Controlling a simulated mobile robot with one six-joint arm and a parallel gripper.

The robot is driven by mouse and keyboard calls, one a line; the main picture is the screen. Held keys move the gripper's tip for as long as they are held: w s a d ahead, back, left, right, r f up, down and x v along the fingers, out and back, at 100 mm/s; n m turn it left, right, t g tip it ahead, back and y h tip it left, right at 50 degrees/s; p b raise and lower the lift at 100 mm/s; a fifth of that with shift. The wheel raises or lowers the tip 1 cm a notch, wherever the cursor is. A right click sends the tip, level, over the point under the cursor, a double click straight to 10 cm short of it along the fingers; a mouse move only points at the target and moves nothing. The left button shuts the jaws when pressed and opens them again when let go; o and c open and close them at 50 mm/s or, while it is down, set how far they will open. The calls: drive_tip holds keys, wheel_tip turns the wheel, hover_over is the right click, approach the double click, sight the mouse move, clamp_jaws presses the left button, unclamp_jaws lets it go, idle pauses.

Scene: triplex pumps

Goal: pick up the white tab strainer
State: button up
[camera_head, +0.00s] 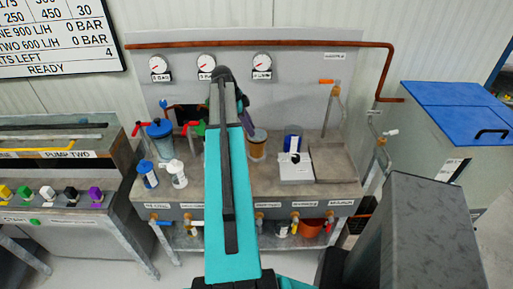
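A small white cylinder with a white top (177,174) stands on the grey bench, left of my teal arm. It looks like the white tab strainer, though its details are too small to be sure. A similar white cylinder with a blue top (147,175) stands just left of it. The dark end of my arm, with my gripper (229,82), is farther back near the gauge panel, apart from the white cylinder. The arm hides part of the bench, and the fingers are too unclear to tell open from shut.
A blue-topped canister (160,138) stands behind the two cylinders. An amber jar (257,145) and a white block (296,170) are right of my arm. A row of coloured knobs (48,193) is on the left bench. A blue-lidded chest (455,105) stands at right.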

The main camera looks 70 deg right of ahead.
sight(256, 138)
drive_tip(key=shift+f, duration=0.1)
drive_tip(key=shift+p+x, duration=1)
drive_tip(key=shift+x, duration=0.2)
drive_tip(key=shift+p+x, duration=0.45)
drive_tip(key=shift+x, duration=0.9)
clamp_jaws()
